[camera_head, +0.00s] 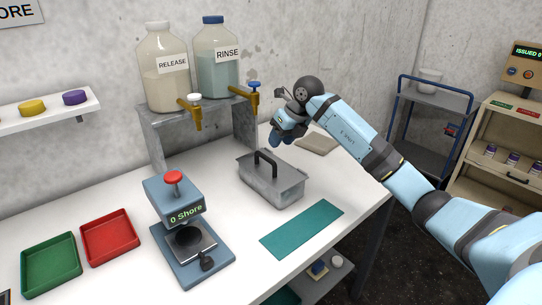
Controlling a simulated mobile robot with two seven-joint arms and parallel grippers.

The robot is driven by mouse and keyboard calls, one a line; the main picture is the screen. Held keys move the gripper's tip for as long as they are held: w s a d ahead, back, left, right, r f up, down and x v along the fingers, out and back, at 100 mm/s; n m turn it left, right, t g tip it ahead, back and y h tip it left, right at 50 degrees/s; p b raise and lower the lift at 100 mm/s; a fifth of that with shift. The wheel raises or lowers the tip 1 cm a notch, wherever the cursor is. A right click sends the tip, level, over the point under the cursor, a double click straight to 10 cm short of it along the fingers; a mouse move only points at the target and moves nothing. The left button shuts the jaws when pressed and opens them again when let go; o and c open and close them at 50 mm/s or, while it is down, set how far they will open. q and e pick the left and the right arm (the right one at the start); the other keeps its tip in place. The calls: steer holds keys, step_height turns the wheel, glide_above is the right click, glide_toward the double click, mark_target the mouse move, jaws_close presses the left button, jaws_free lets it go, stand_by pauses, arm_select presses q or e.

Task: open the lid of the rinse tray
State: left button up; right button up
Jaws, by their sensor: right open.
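The rinse tray (275,196) is a grey metal box on the white bench, near the middle of the view. Its flat grey lid (283,171) lies on top, with a black arched handle (265,157) standing up from it. My right gripper (275,139) is above and behind the tray, apart from the handle. It is open and looks empty, though its fingers are small and partly hidden by the wrist. My left gripper is out of view.
A stand (157,122) behind the tray holds the RELEASE bottle (162,82) and RINSE bottle (216,80), with taps in front. A Shore gauge (190,250) stands at front left, near green and red trays (109,237). A teal mat (302,228) lies right of the rinse tray.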

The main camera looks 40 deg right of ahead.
mark_target(270, 161)
steer(key=x, duration=0.7)
steer(key=shift+a+f, duration=0.1)
jaws_close()
